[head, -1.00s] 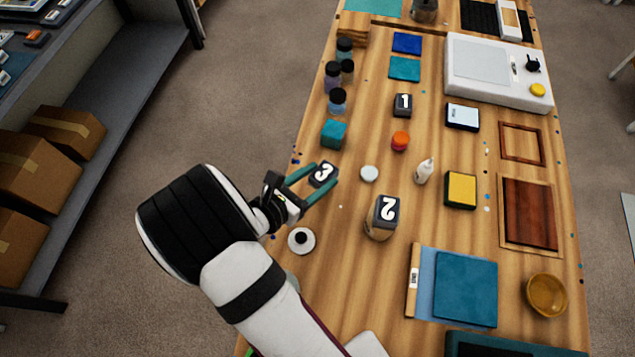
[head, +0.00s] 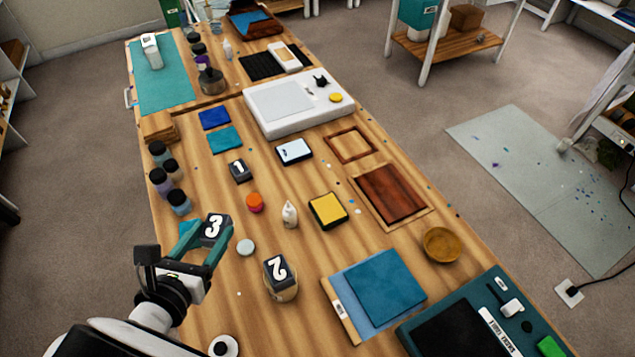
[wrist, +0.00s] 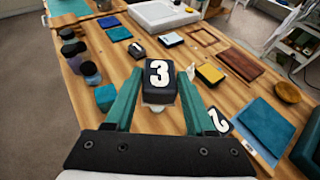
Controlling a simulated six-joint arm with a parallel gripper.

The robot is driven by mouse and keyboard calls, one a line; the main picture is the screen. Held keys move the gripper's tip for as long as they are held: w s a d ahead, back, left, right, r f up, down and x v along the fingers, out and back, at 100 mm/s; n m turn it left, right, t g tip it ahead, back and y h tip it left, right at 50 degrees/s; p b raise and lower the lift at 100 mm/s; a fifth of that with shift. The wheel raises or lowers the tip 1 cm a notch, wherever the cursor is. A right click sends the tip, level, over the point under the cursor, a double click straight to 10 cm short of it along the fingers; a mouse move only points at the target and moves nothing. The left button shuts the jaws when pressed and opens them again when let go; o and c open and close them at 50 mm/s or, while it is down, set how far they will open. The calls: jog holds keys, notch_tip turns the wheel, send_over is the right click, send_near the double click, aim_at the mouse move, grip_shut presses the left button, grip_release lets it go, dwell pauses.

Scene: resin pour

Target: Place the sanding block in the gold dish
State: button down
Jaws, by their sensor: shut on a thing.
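My gripper (head: 204,243) is shut on a dark block marked with a white 3 (head: 214,229). In the wrist view the block (wrist: 159,79) sits between the two teal fingers, its numbered face toward the camera. The gold dish (head: 441,245) stands at the right edge of the table, apart from the gripper, and looks empty. It also shows at the right of the wrist view (wrist: 288,92). The pictures do not label which block is the sanding block; a yellow-topped dark block (head: 328,210) also lies mid-table.
Between gripper and dish are a tan, dark-topped piece marked 2 (head: 281,280), a white bottle (head: 290,214) and blue sheets (head: 377,287). A teal cube (head: 188,229) is partly behind the fingers. A white disc (head: 246,247) lies beside the block. Jars (head: 161,182) line the left edge.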

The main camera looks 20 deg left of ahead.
jog(key=w+d+m+h, duration=0.3)
jog(key=w+d, duration=0.4)
jog(key=w, duration=0.2)
jog(key=m+g+h, duration=0.4)
jog(key=m+h, duration=0.5)
send_over(432, 251)
notch_tip(432, 251, down, 13)
jog(key=shift+f, duration=0.1)
jog(key=shift+f+n, duration=0.1)
jog(key=shift+n, duration=0.2)
jog(key=shift+f, duration=0.25)
jog(key=shift+c, duration=1.2)
grip_release()
